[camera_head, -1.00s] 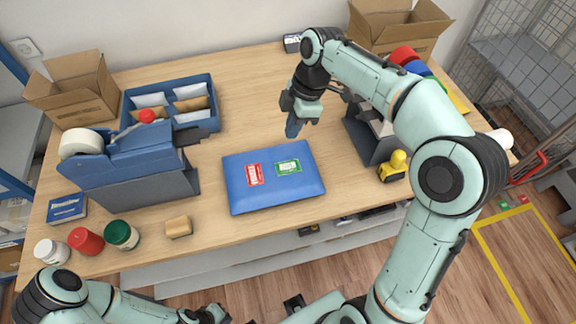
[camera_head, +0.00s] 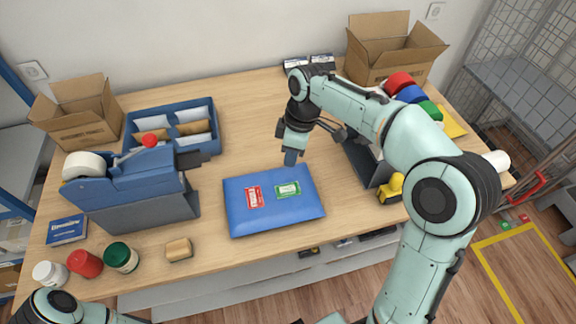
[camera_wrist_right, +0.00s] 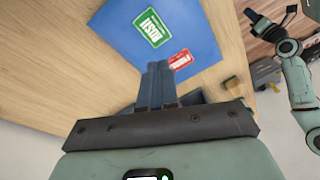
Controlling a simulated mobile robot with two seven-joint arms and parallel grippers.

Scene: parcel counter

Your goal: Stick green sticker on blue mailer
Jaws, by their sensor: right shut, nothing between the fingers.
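The blue mailer (camera_head: 240,222) lies flat at the front middle of the counter. The green sticker (camera_head: 287,190) lies flat on its top face, right of a red sticker (camera_head: 254,197). In the right wrist view the mailer (camera_wrist_right: 197,22), the green sticker (camera_wrist_right: 152,28) and part of the red sticker (camera_wrist_right: 181,59) show beyond my fingers. My right gripper (camera_head: 290,158) is shut and empty, with its blue fingertips above the mailer's back edge. My left gripper is out of the head view; in the right wrist view it (camera_wrist_right: 270,22) is small and its jaws are unclear.
A blue tape dispenser (camera_head: 135,190) and a divided blue tray (camera_head: 217,140) stand at left. Jars (camera_head: 121,257) and a tan block (camera_head: 179,249) sit front left. A grey bin (camera_head: 366,165) and a yellow item (camera_head: 391,188) are at right.

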